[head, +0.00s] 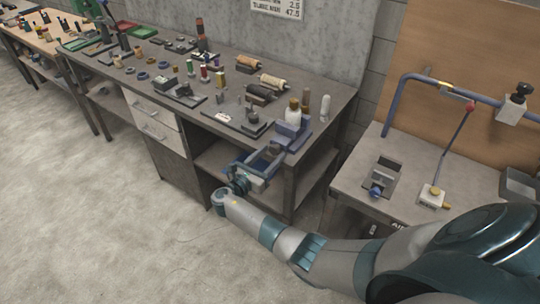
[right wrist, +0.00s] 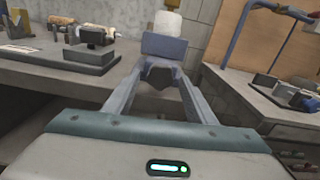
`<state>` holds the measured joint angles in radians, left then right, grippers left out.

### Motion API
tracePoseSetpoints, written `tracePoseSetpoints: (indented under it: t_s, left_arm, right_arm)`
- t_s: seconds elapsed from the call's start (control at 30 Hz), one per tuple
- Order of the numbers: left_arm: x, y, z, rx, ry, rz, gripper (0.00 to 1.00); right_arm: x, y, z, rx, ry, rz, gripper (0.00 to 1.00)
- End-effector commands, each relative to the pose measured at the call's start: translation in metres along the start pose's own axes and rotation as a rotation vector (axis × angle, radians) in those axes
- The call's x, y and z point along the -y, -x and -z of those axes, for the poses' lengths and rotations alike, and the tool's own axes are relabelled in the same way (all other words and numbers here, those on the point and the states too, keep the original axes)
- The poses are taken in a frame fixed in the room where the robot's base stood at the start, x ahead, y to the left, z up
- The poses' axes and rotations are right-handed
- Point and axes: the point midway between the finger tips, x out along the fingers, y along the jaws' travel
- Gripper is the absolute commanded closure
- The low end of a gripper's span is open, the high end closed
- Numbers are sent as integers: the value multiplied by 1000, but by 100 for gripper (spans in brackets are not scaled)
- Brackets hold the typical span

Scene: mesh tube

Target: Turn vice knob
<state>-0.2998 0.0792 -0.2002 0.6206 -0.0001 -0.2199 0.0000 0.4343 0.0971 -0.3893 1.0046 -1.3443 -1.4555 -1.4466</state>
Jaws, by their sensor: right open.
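A blue vice (head: 292,132) is fixed at the near right corner of the long workbench. It also shows in the right wrist view (right wrist: 178,46), straight ahead. Below its block is a darker part (right wrist: 165,74), which may be its screw or knob; details are too small to tell. My right gripper (head: 276,154) is open, reaching toward the vice from the front. In the right wrist view its two fingers (right wrist: 158,84) are spread, with the dark part between their tips. I cannot tell whether they touch it. My left gripper is not in view.
The workbench (head: 335,100) carries several spools, bottles and small tools. A white bottle (head: 293,112) stands just behind the vice. A second table (head: 350,180) at right holds a grey fixture with a blue knob (head: 376,191) and a blue pipe frame (head: 410,78). The floor at left is clear.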

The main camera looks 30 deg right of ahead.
Motion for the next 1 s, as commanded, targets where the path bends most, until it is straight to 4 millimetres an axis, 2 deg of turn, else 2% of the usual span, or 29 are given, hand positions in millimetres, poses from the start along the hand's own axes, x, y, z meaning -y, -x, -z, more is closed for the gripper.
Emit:
tracePoseSetpoints:
  t_s: [0.07, 0.23, 0.27, 0.5, 0.8, 1.0]
  left_arm:
    - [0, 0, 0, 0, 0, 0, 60]
    - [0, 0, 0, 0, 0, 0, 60]
    - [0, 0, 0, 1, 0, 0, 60]
    - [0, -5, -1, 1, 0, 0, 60]
    - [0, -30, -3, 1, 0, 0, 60]
    - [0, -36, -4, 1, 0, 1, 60]
  right_arm:
    - [0, 0, 0, 0, 0, 0, 50]
    - [0, 0, 0, 0, 0, 0, 88]
    - [0, 0, 0, 0, 0, 0, 91]
    - [0, 0, 2, 0, -44, 0, 91]
    - [-2, 1, 4, 0, -347, 0, 91]
    - [-2, 1, 0, 0, -461, -1, 91]
